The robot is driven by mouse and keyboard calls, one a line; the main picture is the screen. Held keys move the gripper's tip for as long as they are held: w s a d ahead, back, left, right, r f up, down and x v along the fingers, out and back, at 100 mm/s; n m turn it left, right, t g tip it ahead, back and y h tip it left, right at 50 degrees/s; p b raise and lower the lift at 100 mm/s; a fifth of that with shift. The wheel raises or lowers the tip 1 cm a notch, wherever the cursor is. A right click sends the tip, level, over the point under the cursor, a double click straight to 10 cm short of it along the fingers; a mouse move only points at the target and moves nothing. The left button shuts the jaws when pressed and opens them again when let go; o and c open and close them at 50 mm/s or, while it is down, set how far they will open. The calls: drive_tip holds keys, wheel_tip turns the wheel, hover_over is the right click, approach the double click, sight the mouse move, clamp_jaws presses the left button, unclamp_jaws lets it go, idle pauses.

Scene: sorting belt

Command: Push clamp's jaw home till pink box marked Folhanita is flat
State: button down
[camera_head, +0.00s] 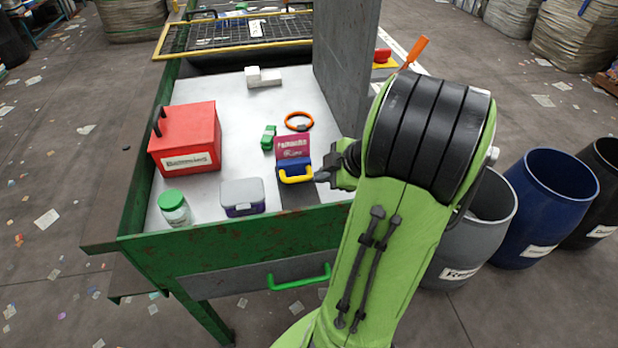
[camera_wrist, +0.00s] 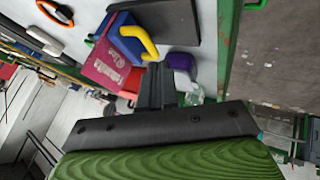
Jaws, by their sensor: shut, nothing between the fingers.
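The pink box (camera_head: 292,147) with pale lettering stands on the pale bench top behind the blue clamp jaw (camera_head: 291,165), which has a yellow handle (camera_head: 297,179). In the wrist view the pink box (camera_wrist: 108,68) still shows its printed face, beside the blue jaw (camera_wrist: 128,38) and the yellow handle (camera_wrist: 141,40). My gripper (camera_head: 322,174) is shut and empty, just right of the yellow handle. Its dark fingers show in the wrist view (camera_wrist: 156,82); I cannot tell whether they touch the handle.
A tall grey panel (camera_head: 347,70) stands right of the clamp. A red box (camera_head: 186,138), a green-lidded jar (camera_head: 174,208) and a grey-lidded purple case (camera_head: 242,197) stand left. A green clip (camera_head: 268,137) and an orange ring (camera_head: 298,121) lie behind.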

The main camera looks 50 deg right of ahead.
drive_tip(key=b+x, duration=0.1)
drive_tip(key=x, duration=0.7)
drive_tip(key=shift+w+a+f, duration=0.1)
drive_tip(key=shift+f, duration=0.1)
drive_tip(key=shift+w, duration=0.1)
drive_tip(key=shift+w+d+b, duration=0.4)
drive_tip(key=shift+w+b, duration=0.1)
drive_tip(key=shift+b, duration=0.35)
drive_tip(key=shift+s+r, duration=0.1)
drive_tip(key=shift+r, duration=0.05)
drive_tip(key=shift+r, duration=0.1)
